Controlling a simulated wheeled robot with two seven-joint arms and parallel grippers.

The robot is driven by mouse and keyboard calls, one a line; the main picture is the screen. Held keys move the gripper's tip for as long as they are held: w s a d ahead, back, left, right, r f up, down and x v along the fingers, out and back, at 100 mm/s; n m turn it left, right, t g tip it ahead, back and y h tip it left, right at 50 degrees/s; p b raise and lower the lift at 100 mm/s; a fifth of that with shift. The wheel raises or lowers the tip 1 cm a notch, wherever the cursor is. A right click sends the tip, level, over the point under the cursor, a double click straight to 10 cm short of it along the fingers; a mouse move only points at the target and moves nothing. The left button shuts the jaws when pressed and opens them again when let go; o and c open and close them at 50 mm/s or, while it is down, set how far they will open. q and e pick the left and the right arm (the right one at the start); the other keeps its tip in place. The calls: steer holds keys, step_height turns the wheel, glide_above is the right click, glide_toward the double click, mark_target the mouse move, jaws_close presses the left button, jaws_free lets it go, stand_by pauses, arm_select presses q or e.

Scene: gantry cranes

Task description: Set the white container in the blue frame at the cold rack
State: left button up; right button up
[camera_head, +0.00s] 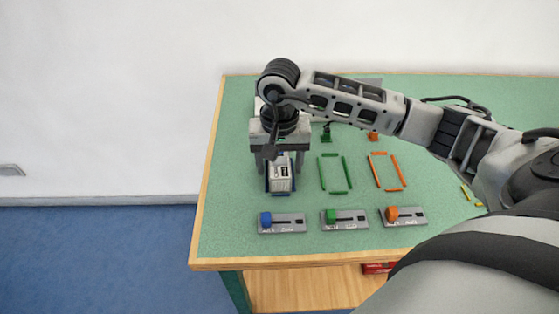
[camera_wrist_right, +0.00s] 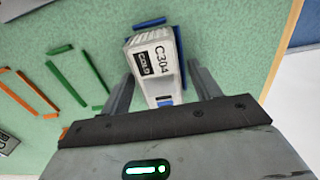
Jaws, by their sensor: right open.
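The white container (camera_head: 282,177) stands inside the blue frame (camera_head: 267,182) at the left of the green table. In the right wrist view the container (camera_wrist_right: 150,56) shows its labels "C304" and "COLD", and a bar of the blue frame (camera_wrist_right: 150,22) shows past its far end. My right gripper (camera_head: 279,158) is at the container, pointing down. In the wrist view its fingers (camera_wrist_right: 160,85) are apart, one on each side of the container, with gaps visible. The cold rack cannot be made out behind my arm. My left gripper is not in view.
Green (camera_head: 335,173) and orange (camera_head: 386,171) frames lie to the right on the table. Blue (camera_head: 282,222), green (camera_head: 345,219) and orange (camera_head: 403,216) slider panels line the front. My right arm covers the table's back middle.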

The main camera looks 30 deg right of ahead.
mark_target(279, 161)
step_height(279, 161, up, 12)
stand_by(0.4)
stand_by(0.4)
